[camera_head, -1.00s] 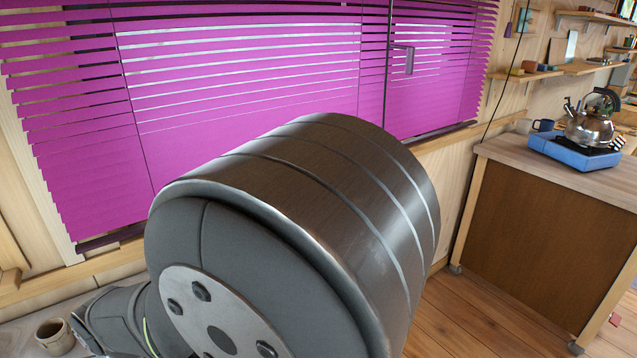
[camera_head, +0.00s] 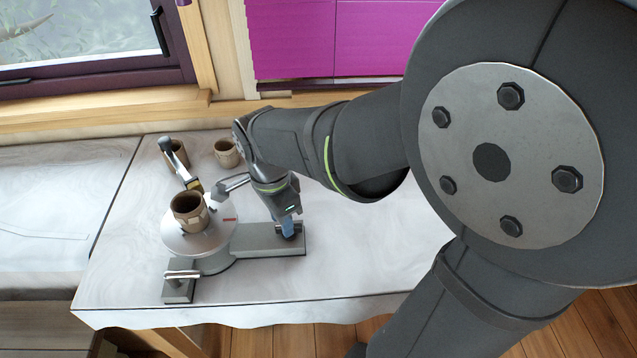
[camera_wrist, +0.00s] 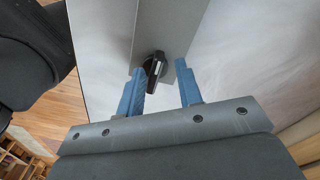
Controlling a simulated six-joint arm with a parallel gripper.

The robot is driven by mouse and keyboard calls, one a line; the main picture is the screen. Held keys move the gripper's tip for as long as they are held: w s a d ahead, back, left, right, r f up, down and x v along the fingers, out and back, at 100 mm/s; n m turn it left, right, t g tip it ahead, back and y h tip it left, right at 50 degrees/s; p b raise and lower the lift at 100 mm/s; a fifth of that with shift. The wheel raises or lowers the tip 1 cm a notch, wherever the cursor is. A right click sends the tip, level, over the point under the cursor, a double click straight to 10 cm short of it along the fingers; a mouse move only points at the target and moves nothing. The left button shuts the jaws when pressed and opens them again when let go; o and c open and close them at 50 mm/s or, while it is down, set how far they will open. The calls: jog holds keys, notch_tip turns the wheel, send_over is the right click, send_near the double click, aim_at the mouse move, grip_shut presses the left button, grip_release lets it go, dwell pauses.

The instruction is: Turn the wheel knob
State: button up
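The wheel is a grey metal device on the pale table, with a round plate (camera_head: 215,232) and a flat base arm (camera_head: 262,243) running right from it. Its knob (camera_wrist: 154,72) is small and black, with a pale line, and sits on the grey base in the wrist view. My gripper (camera_wrist: 159,68) is open, with one blue finger on each side of the knob. The left finger is close to it or touching; the right finger stands apart. In the head view my gripper (camera_head: 288,228) points down at the arm's right end and largely hides the knob.
A brown cup (camera_head: 188,212) stands on the round plate. A metal handle (camera_head: 182,275) is at the device's front left. The pale table (camera_head: 345,265) is clear to the right.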

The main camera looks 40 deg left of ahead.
jog(key=n, duration=0.1)
jog(key=r+n, duration=0.1)
jog(key=n, duration=0.1)
jog(key=shift+s+a+r, duration=0.25)
jog(key=shift+a, duration=0.15)
jog(key=s+a+r+n+t+h, duration=0.15)
jog(key=r+n, duration=0.55)
jog(key=n, duration=0.7)
jog(key=s+a+r+n+t+h, duration=0.15)
jog(key=r+n, duration=0.45)
jog(key=n, duration=0.7)
jog(key=x, duration=1.6)
jog(key=shift+s+a+f, duration=0.15)
jog(key=shift+s+f, duration=0.2)
grip_shut()
